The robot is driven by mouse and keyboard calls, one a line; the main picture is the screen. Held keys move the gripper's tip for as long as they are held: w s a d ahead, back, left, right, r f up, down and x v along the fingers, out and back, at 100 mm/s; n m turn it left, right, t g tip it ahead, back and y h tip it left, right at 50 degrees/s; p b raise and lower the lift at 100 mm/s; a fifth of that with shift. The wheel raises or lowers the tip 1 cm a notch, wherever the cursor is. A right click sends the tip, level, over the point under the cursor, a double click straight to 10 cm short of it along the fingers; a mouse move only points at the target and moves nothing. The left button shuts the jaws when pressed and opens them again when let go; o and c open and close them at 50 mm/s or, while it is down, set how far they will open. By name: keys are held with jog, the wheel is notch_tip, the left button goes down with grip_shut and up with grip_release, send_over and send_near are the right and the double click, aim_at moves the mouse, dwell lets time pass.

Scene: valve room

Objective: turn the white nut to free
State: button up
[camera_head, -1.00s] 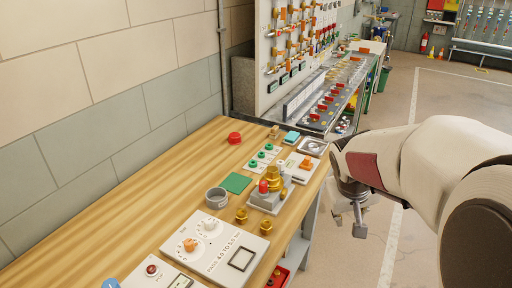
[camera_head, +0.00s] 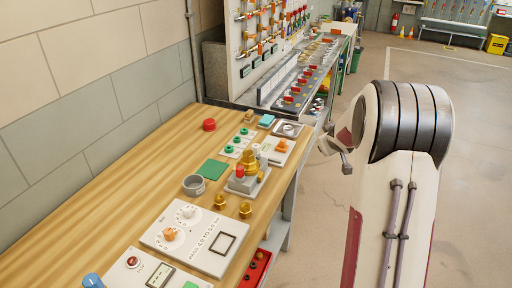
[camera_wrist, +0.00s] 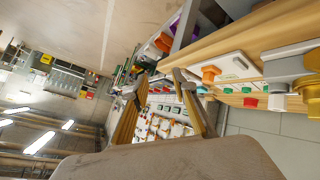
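A brass valve (camera_head: 250,160) stands on a grey block (camera_head: 243,183) near the bench's right edge, with a red cap (camera_head: 240,170) in front of it. A small whitish part (camera_head: 256,149) shows behind the brass; I cannot tell for sure that it is the white nut. My gripper (camera_head: 345,166) is off the bench's right side, apart from the valve. In the wrist view its two fingers (camera_wrist: 165,98) are spread, with nothing held between them.
The wooden bench (camera_head: 120,180) holds a white dial panel (camera_head: 195,238), a grey ring (camera_head: 194,185), two brass nuts (camera_head: 232,206), a green pad (camera_head: 213,169) and an orange-knobbed plate (camera_head: 280,148). A tool board stands behind. The floor (camera_head: 320,240) at right is open.

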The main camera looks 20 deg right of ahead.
jog(key=w+f+n+t+y, duration=0.2)
jog(key=w+f, duration=0.1)
jog(key=w, duration=0.4)
jog(key=n+g+y, duration=0.1)
jog(key=n+y, duration=0.5)
jog(key=y, duration=0.6)
send_near(258, 146)
jog(key=x, duration=0.3)
jog(key=shift+s, duration=0.1)
jog(key=shift+a+f, duration=0.1)
jog(key=shift+f, duration=0.05)
jog(key=shift+x, duration=3.85)
grip_shut()
